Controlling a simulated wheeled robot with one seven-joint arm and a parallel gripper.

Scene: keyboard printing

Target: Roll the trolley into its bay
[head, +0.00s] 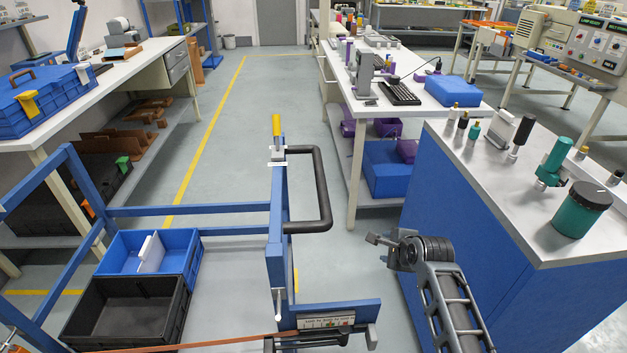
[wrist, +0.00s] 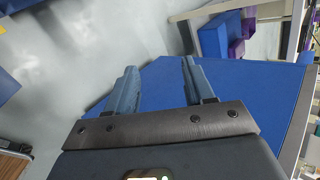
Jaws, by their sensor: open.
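The trolley is a blue tubular frame (head: 275,235) at the lower middle and left of the head view. A black loop handle (head: 325,190) sticks out from its right post, which has a yellow-topped lever (head: 277,130). A blue bin (head: 187,262) and a black bin (head: 172,310) sit low within the frame. My gripper (head: 376,240) is to the right of the handle and apart from it. In the wrist view its two fingers (wrist: 158,70) are spread with nothing between them. Yellow floor lines (head: 215,125) run beyond the trolley; I cannot tell which area is the bay.
A blue cabinet (head: 460,200) with bottles on top stands close at right; its blue surface (wrist: 235,95) lies beyond my fingers. A long bench (head: 350,100) stands behind, another bench (head: 130,70) at left. The grey aisle (head: 270,75) between them is clear.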

